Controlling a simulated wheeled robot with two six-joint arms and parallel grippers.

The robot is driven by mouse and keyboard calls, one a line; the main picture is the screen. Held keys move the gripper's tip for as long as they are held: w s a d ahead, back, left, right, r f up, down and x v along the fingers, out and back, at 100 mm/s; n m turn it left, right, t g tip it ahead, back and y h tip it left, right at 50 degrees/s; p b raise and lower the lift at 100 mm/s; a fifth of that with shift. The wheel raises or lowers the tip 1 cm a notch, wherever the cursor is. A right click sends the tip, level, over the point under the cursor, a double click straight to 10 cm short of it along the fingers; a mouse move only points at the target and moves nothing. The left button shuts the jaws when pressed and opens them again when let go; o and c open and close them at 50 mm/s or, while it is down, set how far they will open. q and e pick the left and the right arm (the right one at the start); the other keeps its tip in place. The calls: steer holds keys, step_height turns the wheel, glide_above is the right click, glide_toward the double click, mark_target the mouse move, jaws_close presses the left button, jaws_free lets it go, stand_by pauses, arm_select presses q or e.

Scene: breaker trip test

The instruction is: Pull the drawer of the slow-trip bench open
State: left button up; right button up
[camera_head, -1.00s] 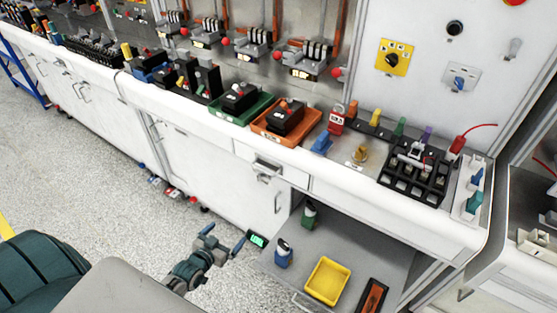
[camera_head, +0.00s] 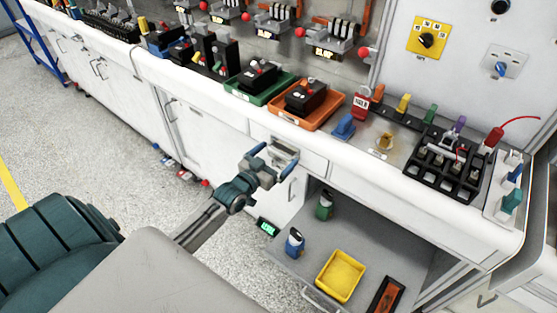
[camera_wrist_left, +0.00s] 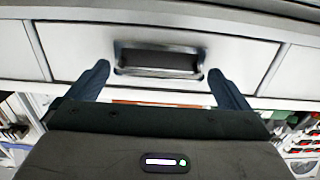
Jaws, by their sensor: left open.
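The bench drawer is a narrow white front (camera_wrist_left: 75,52) below the worktop. It sits closed, flush with the panel beside it. Its handle (camera_wrist_left: 160,60) is a grey recessed-looking pull in the middle of the front. In the head view the drawer front (camera_head: 314,162) is partly covered by my gripper. My left gripper (camera_head: 272,154) is at the handle, with its blue-grey fingers apart. In the left wrist view the gripper (camera_wrist_left: 157,82) has one fingertip on each side of the handle, near its ends. I cannot tell whether they touch it. My right gripper is not in view.
Above the drawer, an orange tray (camera_head: 331,118) and a green tray (camera_head: 239,94) stand on the worktop.

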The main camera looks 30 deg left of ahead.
arm_select(q)
steer(key=shift+w+d+b, duration=0.1)
steer(key=shift+w+b, duration=0.25)
steer(key=shift+w, duration=0.45)
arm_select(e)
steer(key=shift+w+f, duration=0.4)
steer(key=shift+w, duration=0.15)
